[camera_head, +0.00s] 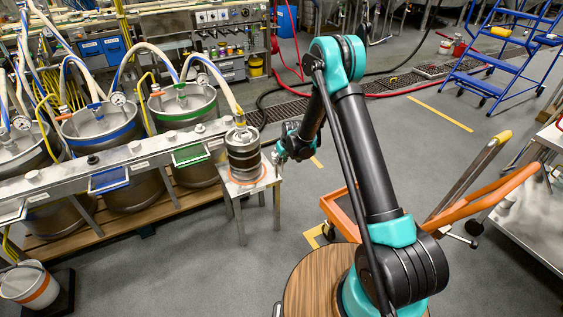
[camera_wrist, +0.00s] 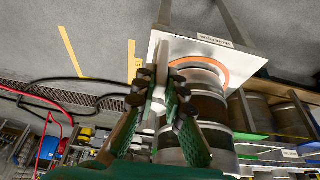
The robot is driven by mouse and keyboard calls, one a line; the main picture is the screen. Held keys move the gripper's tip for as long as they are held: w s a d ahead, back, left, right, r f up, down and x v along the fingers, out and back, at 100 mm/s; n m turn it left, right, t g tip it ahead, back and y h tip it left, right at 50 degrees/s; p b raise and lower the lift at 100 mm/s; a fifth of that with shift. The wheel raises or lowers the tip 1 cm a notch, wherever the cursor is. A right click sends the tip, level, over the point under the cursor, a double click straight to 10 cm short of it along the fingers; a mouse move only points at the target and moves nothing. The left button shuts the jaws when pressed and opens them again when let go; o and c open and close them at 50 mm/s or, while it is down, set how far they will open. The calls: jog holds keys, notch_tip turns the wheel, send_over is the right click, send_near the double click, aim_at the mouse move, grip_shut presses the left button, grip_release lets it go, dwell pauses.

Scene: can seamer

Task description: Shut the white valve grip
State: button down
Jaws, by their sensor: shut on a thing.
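The white valve grip (camera_wrist: 158,97) shows in the wrist view as a pale narrow piece between the green fingers of my gripper (camera_wrist: 158,115). My gripper is shut on it, and the fingers hide part of it. In the head view my gripper (camera_head: 280,156) is just right of a small steel keg (camera_head: 243,150) on a stand; the grip is too small to make out there. The keg also shows in the wrist view (camera_wrist: 208,105), to the right of the fingers. I cannot tell the valve's exact angle.
The keg stands on a small metal stand (camera_head: 229,188) with an orange ring. Several large kegs with hoses stand behind a metal rail (camera_head: 120,160) at the left. An orange cart (camera_head: 340,207) is beside my arm. Grey floor in front of the stand is clear.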

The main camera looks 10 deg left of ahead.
jog(key=shift+d, duration=0.1)
jog(key=shift+w+d+f+m+g+y, duration=0.45)
jog(key=shift+g+y, duration=0.65)
jog(key=shift+y, duration=0.95)
jog(key=shift+w+d+f+m+g+y, duration=0.1)
jog(key=shift+d+f+m+g+y, duration=0.15)
jog(key=shift+m+g+y, duration=1.2)
jog(key=shift+w+d+f+n+g+y, duration=0.3)
jog(key=shift+g+y, duration=0.45)
jog(key=shift+y, duration=1.85)
jog(key=c, duration=1.6)
grip_release()
jog(key=shift+d, duration=0.1)
